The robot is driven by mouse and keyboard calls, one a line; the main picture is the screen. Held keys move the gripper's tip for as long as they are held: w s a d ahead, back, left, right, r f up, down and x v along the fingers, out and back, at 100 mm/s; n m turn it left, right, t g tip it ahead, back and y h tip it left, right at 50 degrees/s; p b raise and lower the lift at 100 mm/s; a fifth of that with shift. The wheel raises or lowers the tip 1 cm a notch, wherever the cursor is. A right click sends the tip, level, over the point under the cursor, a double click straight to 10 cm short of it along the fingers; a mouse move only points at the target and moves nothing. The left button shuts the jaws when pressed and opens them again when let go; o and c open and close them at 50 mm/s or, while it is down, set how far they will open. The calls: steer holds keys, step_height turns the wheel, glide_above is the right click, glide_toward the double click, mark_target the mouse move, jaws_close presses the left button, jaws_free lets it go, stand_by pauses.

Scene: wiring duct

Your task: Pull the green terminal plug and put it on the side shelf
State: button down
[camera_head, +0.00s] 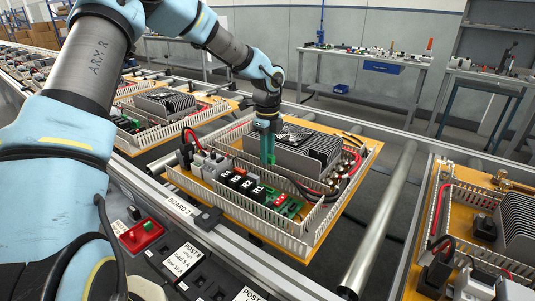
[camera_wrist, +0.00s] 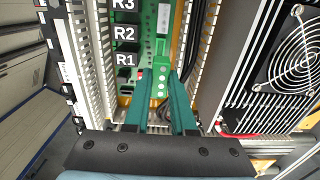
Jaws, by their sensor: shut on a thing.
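The green terminal plug (camera_wrist: 160,76) is a light green block with a row of round holes. It sits between the two teal fingers of my gripper (camera_wrist: 163,84), which is shut on it. In the head view my gripper (camera_head: 267,158) points straight down over board 3, beside the grey finned block. The plug is hardly visible there behind the fingers. Beneath it is a green circuit board (camera_wrist: 142,20). I cannot tell whether the plug is still seated. No surface is clearly marked as the side shelf.
Slotted white duct walls (camera_head: 245,218) edge the board closely. Black relays R1 to R3 (camera_wrist: 125,34), a finned block with a fan (camera_wrist: 297,55) and dark cables stand near the fingers. A front ledge (camera_head: 185,258) carries a red block (camera_head: 141,235) and POST labels.

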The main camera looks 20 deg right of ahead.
steer(key=shift+r+p, duration=1.5)
steer(key=shift+r, duration=0.2)
steer(key=shift+s, duration=0.1)
